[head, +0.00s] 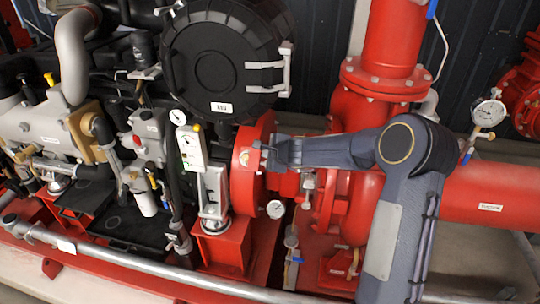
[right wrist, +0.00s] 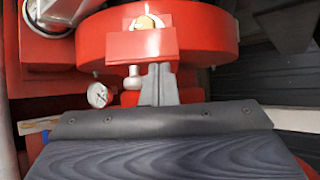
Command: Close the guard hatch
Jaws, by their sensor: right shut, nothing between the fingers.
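The red round guard (head: 246,185) stands between the engine and the red pump, partly hidden by my right gripper. In the right wrist view the guard (right wrist: 205,32) shows a red block with a small metal and yellow part (right wrist: 147,22) at its front. I cannot clearly make out the hatch panel or how far it is open. My right gripper (head: 266,156) is shut and empty beside the guard. Its closed fingers (right wrist: 158,80) point at the guard, just below the red block; contact cannot be told. My left gripper is not in view.
A black round housing (head: 222,60) with a metal bracket is above the guard. A control box (head: 191,147) on a post is left of it. A dial gauge (head: 275,209) sits below, and the red pump casing (head: 352,125) is to the right. A grey pipe (head: 130,268) crosses the front.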

